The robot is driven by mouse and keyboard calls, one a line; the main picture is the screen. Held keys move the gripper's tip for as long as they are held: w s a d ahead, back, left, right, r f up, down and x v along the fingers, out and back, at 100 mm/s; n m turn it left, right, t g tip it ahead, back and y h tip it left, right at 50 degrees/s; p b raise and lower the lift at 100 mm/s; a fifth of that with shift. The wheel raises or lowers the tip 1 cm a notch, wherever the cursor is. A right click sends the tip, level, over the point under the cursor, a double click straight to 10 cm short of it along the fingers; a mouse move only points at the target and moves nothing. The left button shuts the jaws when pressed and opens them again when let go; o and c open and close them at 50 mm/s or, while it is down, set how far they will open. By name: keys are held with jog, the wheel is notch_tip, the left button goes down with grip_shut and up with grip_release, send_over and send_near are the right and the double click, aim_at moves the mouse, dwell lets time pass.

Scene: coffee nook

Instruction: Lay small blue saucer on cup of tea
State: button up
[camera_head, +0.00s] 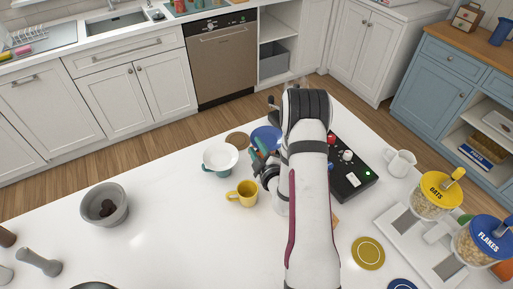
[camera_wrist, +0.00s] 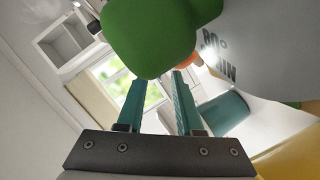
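A flat blue disc with a pale ring (camera_head: 402,285), cut by the bottom edge, looks the smaller. A larger blue disc (camera_head: 268,133) lies by my gripper, partly hidden by it. A teal cup with a white top or inside (camera_head: 220,155) stands left of my gripper, and a yellow mug (camera_head: 243,194) stands nearer. I cannot tell which holds tea. My gripper (camera_head: 260,149) is over the counter beside the teal cup. In the wrist view its teal fingers (camera_wrist: 155,80) are apart, with nothing seen between them.
A yellow disc (camera_head: 368,253) lies by the smaller blue one. A black board (camera_head: 350,170), white pitcher (camera_head: 400,163) and jars of oats (camera_head: 434,198) and flakes (camera_head: 478,243) stand right of my arm. A grey bowl (camera_head: 105,205) is left. The counter's front left middle is clear.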

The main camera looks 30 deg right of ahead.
jog(key=v, duration=0.7)
jog(key=w+a+r+n+t+y, duration=0.2)
jog(key=w+a+r+n+y, duration=0.1)
jog(key=a+r+n+y, duration=0.6)
jog(key=s+a+r+n+g+y, duration=0.4)
jog(key=s+a+n+g, duration=0.1)
jog(key=a+n, duration=0.4)
jog(key=s+a+r+n+g+y, duration=0.4)
jog(key=a+r+n+y, duration=0.1)
jog(key=a+n, duration=0.45)
jog(key=s+a+f+n+g+h, duration=0.2)
jog(key=s+n+g+h, duration=0.6)
jog(key=s+n, duration=1.1)
jog(key=s+d+f+n+h, duration=0.1)
jog(key=d+n+h, duration=0.4)
jog(key=d+n, duration=0.4)
jog(key=shift+f+n, duration=0.3)
jog(key=shift+n, duration=0.85)
